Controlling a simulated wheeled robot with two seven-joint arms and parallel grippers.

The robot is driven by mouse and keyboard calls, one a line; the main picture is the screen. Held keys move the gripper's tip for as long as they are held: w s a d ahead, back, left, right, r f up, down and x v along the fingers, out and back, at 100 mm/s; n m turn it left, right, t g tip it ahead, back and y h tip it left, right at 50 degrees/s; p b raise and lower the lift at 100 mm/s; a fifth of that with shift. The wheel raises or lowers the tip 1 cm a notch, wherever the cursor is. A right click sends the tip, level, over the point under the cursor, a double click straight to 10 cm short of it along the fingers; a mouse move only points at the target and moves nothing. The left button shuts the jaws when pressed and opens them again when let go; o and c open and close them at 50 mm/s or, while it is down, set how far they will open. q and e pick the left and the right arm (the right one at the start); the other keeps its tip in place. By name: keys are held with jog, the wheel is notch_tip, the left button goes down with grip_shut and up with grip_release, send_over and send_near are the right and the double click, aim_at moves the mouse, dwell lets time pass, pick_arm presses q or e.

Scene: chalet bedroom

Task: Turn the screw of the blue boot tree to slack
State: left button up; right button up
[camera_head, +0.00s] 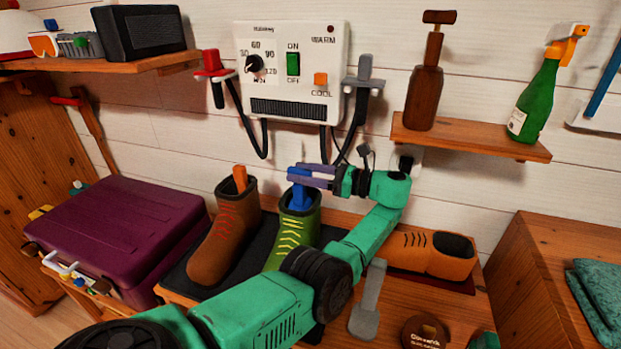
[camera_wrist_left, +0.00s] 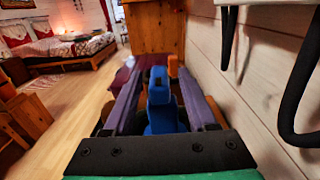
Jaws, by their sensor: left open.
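The blue boot tree (camera_head: 301,197) stands upright in the green boot (camera_head: 291,231) with yellow laces, on a dark mat. My left gripper (camera_head: 308,175) reaches it from the right at the top of the tree. In the left wrist view its two purple fingers (camera_wrist_left: 158,92) are open, one on each side of the blue boot tree (camera_wrist_left: 160,118). The upper blue part lies between them, and I cannot tell whether either finger touches it. I cannot clearly make out the screw apart from the rest of the blue tree.
A brown boot (camera_head: 224,243) with an orange boot tree (camera_head: 240,178) stands just left. The dryer panel (camera_head: 291,75) hangs above, with dark hoses near my gripper. A purple case (camera_head: 118,226) is at the left.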

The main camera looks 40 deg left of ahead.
pick_arm(q)
jog(key=b+v, duration=0.1)
jog(key=v, duration=0.2)
jog(key=shift+d+b, duration=0.25)
jog(key=shift+b, duration=0.1)
jog(key=shift+r, duration=0.1)
